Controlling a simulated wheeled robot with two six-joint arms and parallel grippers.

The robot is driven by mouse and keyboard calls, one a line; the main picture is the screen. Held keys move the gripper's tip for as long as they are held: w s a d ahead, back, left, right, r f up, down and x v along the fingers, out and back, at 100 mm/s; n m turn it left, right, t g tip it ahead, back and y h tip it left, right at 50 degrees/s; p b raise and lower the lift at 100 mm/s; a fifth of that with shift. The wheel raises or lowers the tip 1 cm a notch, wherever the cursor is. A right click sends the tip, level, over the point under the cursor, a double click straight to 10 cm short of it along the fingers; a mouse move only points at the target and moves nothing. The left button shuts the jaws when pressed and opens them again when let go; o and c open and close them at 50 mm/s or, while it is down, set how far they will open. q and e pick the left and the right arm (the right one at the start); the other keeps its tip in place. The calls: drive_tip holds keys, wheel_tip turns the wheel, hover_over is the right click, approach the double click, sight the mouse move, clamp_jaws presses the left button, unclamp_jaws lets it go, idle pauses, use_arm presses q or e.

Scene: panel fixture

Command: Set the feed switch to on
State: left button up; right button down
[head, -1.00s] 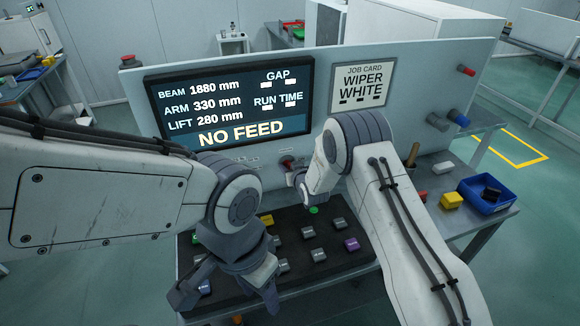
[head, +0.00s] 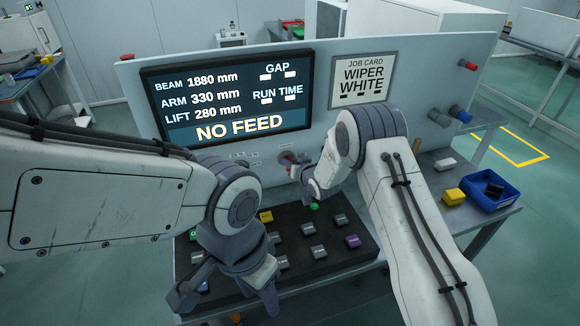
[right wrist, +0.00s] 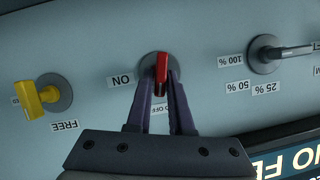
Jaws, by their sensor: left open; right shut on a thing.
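The feed switch has a red handle (right wrist: 162,70) on a round grey base. In the right wrist view, which is upside down, an ON label (right wrist: 123,81) is left of it and an OFF label is below it, partly covered by a finger. The handle stands upright in that picture, its lower end toward OFF. My right gripper (right wrist: 162,98) is shut on the handle; in the head view it is by the panel (head: 296,172), partly hidden by its own arm. The display (head: 238,130) reads NO FEED. My left gripper (head: 226,297) is open and empty over the button console.
A yellow knob (right wrist: 38,98) labelled FREE and a grey lever (right wrist: 268,52) with percent labels flank the switch. The dark console (head: 345,262) has several coloured buttons. A blue bin (head: 490,190) and a yellow block (head: 453,196) lie at right.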

drive_tip(key=m+y, duration=0.1)
drive_tip(key=m+b, duration=0.1)
drive_tip(key=shift+w+d+f+m+y+b, duration=0.1)
drive_tip(key=shift+d+f+m+y+b, duration=0.1)
drive_tip(key=shift+d+m+y+b, duration=0.15)
drive_tip(key=shift+d+f+m+t+y+b, duration=0.2)
drive_tip(key=shift+m+y+b, duration=0.55)
drive_tip(key=shift+m, duration=0.7)
drive_tip(key=shift+a+f+m+t+y+b, duration=0.1)
drive_tip(key=shift+m+t+y+b, duration=0.15)
drive_tip(key=shift+m+y+b, duration=0.85)
drive_tip(key=shift+d+f+m+t+y+b, duration=0.1)
drive_tip(key=shift+m+t+y+b, duration=0.3)
drive_tip(key=shift+m, duration=1.4)
drive_tip(key=shift+w, duration=0.1)
drive_tip(key=c, duration=0.9)
unclamp_jaws()
drive_tip(key=shift+a, duration=0.1)
